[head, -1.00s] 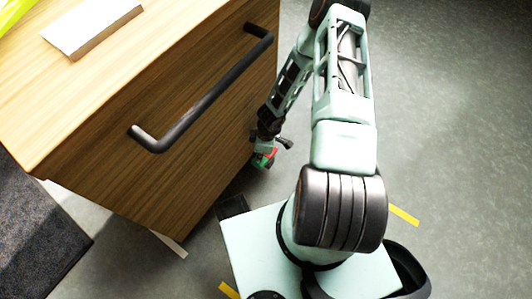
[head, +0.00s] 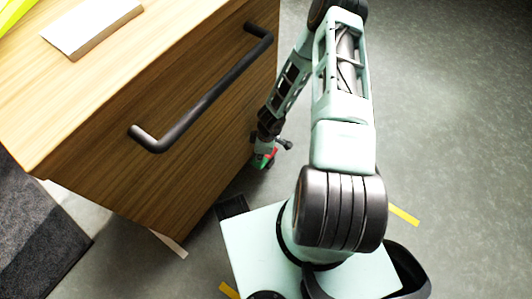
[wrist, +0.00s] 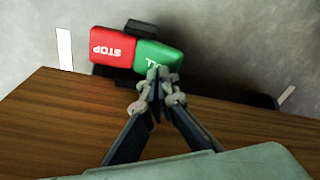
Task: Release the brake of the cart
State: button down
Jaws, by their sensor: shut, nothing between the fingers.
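The wooden cart (head: 200,172) with a black bar handle (head: 205,92) stands at the left in the head view. Its brake pedal shows in the wrist view as a red half marked STOP (wrist: 113,47) beside a green half (wrist: 160,56) whose lettering is partly covered. My gripper (wrist: 158,80) is shut and empty, its fingertips overlapping the lower edge of the green half. I cannot tell whether they touch it. In the head view the red and green pedal is small, low by the cart's right edge, beneath my arm's end.
A pale flat block (head: 92,27) lies on the cart top. A dark mat (head: 35,235) is on the floor at left. Yellow tape marks (head: 404,215) are on the grey floor, which is open at right. The cart's wooden side (wrist: 60,120) is close to my fingers.

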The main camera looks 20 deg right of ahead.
jog(key=shift+f, duration=1.4)
dwell(0.4)
jog(key=shift+r, duration=0.1)
jog(key=shift+r+p, duration=2.45)
jog(key=shift+r, duration=1)
